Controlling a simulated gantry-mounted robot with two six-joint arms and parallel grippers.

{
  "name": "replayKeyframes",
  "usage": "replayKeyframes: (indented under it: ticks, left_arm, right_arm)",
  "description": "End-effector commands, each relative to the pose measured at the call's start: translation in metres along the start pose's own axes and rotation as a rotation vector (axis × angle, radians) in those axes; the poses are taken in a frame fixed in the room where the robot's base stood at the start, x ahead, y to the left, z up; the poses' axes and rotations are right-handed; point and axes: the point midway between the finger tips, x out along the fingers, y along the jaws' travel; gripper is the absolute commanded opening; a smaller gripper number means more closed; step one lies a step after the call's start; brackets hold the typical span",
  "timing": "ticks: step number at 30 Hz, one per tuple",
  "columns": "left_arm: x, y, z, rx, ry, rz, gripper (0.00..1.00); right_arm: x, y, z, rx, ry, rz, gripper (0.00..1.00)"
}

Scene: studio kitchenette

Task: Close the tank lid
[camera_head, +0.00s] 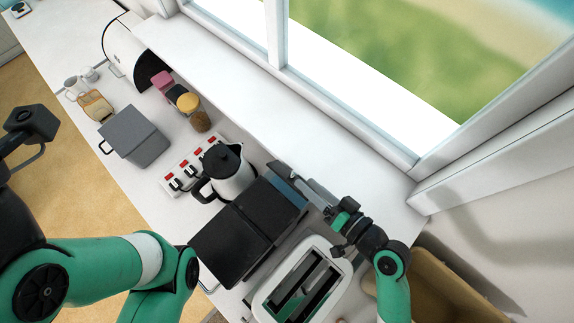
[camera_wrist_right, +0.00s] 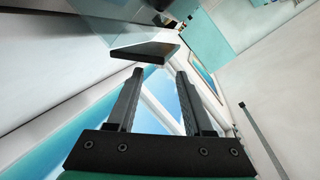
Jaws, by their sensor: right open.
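The black coffee machine (camera_head: 228,240) stands on the counter, with a bluish see-through water tank (camera_head: 288,190) at its back end. A thin grey panel, which looks like the tank lid (camera_head: 279,170), stands raised at the tank's far edge. Whether a finger touches the lid cannot be told.
A white toaster (camera_head: 302,282) stands close to the coffee machine, below my right arm. The window ledge (camera_head: 270,100) behind is clear.

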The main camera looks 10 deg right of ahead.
Motion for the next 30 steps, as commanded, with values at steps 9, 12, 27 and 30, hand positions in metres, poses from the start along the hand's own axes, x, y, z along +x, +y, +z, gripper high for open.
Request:
replayKeyframes:
  ticks: [9, 12, 27, 30]
  left_arm:
    - [0.004, 0.000, -0.003, 0.000, 0.000, 0.000, 0.40]
    - [0.004, 0.000, -0.003, 0.000, 0.000, 0.000, 0.40]
    - [0.004, 0.000, -0.003, 0.000, 0.000, 0.000, 0.40]
    - [0.004, 0.000, -0.003, 0.000, 0.000, 0.000, 0.40]
  right_arm:
    - [0.070, -0.001, 0.000, -0.002, -0.003, -0.002, 0.52]
    - [0.082, -0.001, 0.000, -0.001, -0.001, -0.002, 0.52]
    - [0.089, 0.000, 0.000, -0.002, 0.001, -0.001, 0.24]
    - [0.089, 0.000, 0.000, -0.002, 0.001, -0.001, 0.07]
